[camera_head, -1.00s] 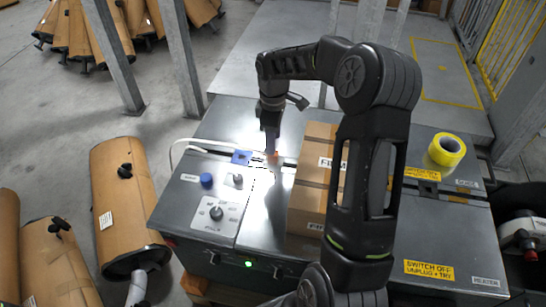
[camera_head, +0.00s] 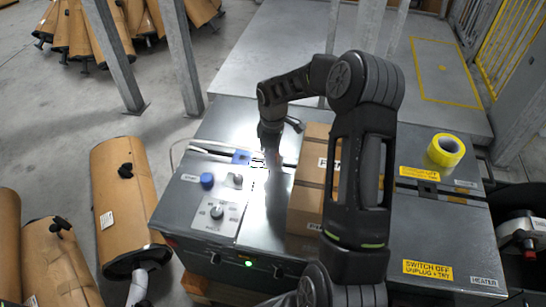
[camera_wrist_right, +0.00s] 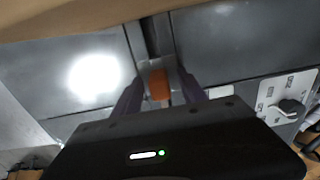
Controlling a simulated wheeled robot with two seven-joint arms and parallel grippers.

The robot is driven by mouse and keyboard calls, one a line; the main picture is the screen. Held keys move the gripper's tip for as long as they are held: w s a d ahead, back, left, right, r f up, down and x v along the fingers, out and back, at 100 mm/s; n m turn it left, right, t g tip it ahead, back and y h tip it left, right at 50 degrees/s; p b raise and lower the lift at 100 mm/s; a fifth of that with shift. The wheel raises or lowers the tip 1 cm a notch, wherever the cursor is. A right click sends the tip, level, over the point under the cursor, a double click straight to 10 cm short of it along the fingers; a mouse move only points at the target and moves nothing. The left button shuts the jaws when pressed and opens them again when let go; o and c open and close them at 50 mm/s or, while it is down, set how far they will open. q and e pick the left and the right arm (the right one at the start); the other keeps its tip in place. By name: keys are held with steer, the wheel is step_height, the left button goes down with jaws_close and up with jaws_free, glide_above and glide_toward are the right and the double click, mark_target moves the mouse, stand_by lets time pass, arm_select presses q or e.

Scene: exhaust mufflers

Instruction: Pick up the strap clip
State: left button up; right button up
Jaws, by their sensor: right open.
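The orange strap clip (camera_wrist_right: 158,85) shows in the right wrist view, small and blocky, at the slot in the grey machine top. It lies between the two dark fingers of my right gripper; I cannot tell whether they touch it. In the head view my right gripper (camera_head: 271,158) points down at the machine top, left of the cardboard box, and hides most of the clip. The right gripper is open. My left gripper is in neither view.
The cardboard box (camera_head: 309,184) stands close to the right gripper on the machine (camera_head: 262,222). A yellow tape roll (camera_head: 446,150) lies at the right. Knobs, a blue part (camera_head: 241,157) and a white strap are at the left. Cardboard-wrapped mufflers (camera_head: 124,205) lie on the floor.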

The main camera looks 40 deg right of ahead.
steer(key=shift+c, duration=0.2)
stand_by(0.4)
jaws_close()
stand_by(0.3)
